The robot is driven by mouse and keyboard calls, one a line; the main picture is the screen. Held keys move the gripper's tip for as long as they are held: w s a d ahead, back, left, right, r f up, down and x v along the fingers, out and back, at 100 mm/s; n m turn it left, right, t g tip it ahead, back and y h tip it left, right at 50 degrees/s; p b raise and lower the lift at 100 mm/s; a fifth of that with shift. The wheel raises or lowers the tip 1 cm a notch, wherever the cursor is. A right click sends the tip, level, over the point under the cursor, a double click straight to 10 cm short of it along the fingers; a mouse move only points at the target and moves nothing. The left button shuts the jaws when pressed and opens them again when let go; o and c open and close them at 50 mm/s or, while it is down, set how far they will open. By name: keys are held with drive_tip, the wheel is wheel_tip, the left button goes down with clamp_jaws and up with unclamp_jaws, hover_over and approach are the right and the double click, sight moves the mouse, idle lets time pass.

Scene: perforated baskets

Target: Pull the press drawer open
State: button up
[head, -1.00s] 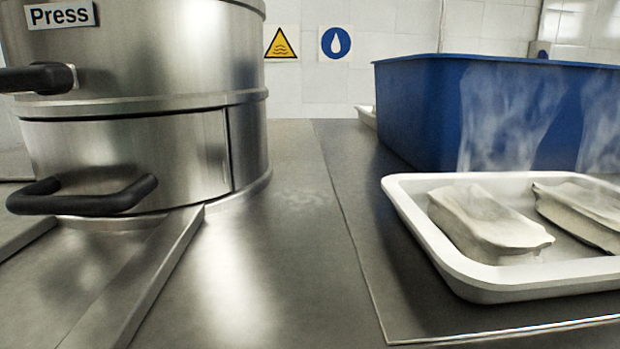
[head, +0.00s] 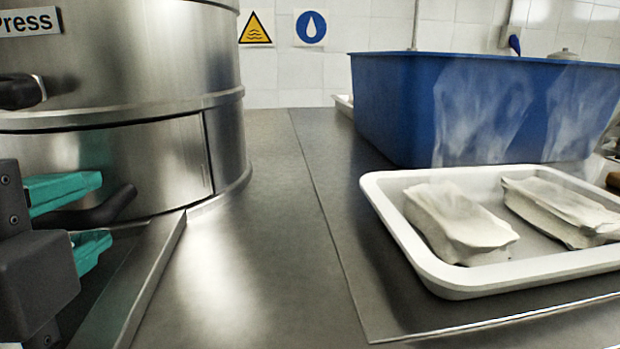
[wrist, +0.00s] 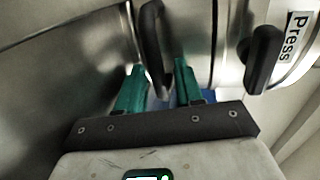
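The steel press drawer (head: 160,165) sits in the lower part of the round press at left in the head view. Its front looks flush with the body, so it appears closed. Its black bar handle (head: 118,203) sticks out in front. My gripper (head: 103,210) has teal fingers, one above and one below the handle in the head view. In the wrist view, the handle (wrist: 151,40) shows between the spread fingers of my gripper (wrist: 159,66). The fingers are open; I cannot tell whether either touches the handle.
A second black handle (head: 20,92) is on the upper press, under the Press label (head: 28,21). The counter between is clear.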

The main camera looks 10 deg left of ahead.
clamp_jaws()
idle(0.3)
idle(0.3)
